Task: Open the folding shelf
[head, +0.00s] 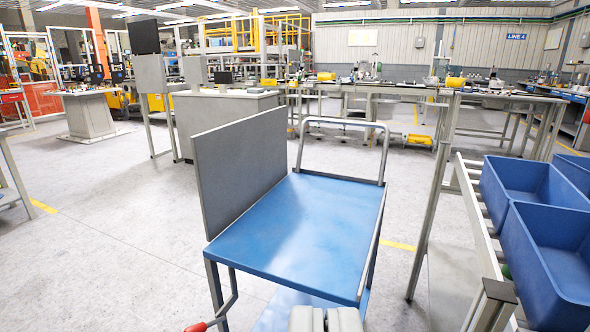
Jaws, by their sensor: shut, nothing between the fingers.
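A cart stands in front of me with a flat, empty blue top (305,220). A grey panel (240,165) stands upright along the left side of the blue top; it looks like the folding shelf, folded up. A bent metal lever (228,303) with a red grip (195,327) hangs below the cart's left front corner, partly cut off by the picture's lower edge. My gripper (325,319) shows at the bottom edge, in front of the cart's near side. Its two grey fingers are shut and empty, apart from the panel and the lever.
A metal push handle (345,123) rises at the cart's far end. To the right, close by, a roller rack (478,215) holds blue bins (548,250). The floor (110,240) left of the cart is clear. Workbenches stand behind.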

